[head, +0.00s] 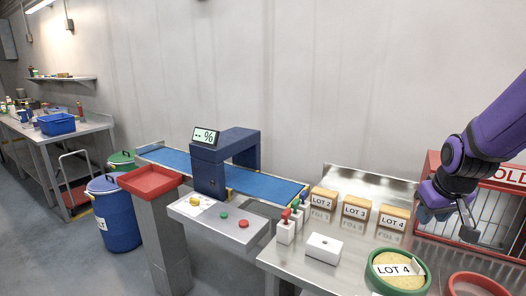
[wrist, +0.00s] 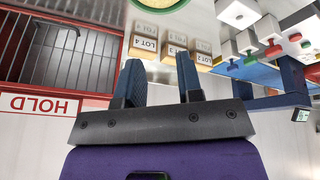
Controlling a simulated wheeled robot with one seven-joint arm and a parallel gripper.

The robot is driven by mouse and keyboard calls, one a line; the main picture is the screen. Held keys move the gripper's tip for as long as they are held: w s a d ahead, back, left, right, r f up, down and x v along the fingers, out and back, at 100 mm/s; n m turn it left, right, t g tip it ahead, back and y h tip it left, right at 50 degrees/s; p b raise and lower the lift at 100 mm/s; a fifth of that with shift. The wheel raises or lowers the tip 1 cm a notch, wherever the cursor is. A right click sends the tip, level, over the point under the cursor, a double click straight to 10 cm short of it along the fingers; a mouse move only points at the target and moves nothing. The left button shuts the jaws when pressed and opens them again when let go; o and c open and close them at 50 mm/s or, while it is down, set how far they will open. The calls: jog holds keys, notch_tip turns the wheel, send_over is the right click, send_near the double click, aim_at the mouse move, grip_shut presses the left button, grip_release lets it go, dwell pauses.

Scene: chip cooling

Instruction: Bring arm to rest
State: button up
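My purple arm reaches in from the right in the head view. My gripper (head: 446,222) hangs in the air in front of the red-framed HOLD cage (head: 485,225), over the right end of the steel table (head: 310,262). In the wrist view my gripper (wrist: 158,72) has its two dark blue-padded fingers apart, with nothing between them. The HOLD cage (wrist: 75,50) fills the left of that view, upside down.
On the steel table stand LOT 2 (head: 323,198), LOT 3 (head: 355,207) and LOT 4 (head: 393,217) boxes, a green-rimmed bowl of chips (head: 399,284), a red bowl (head: 478,288) and a white box (head: 324,248). A blue conveyor (head: 268,187) runs behind.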

jog(key=s+a+r, duration=0.5)
jog(key=s+r, duration=0.2)
jog(key=s, duration=0.2)
jog(key=s+a+r+t+y, duration=0.1)
jog(key=s+a+r, duration=0.4)
jog(key=s, duration=0.4)
jog(key=shift+r, duration=0.9)
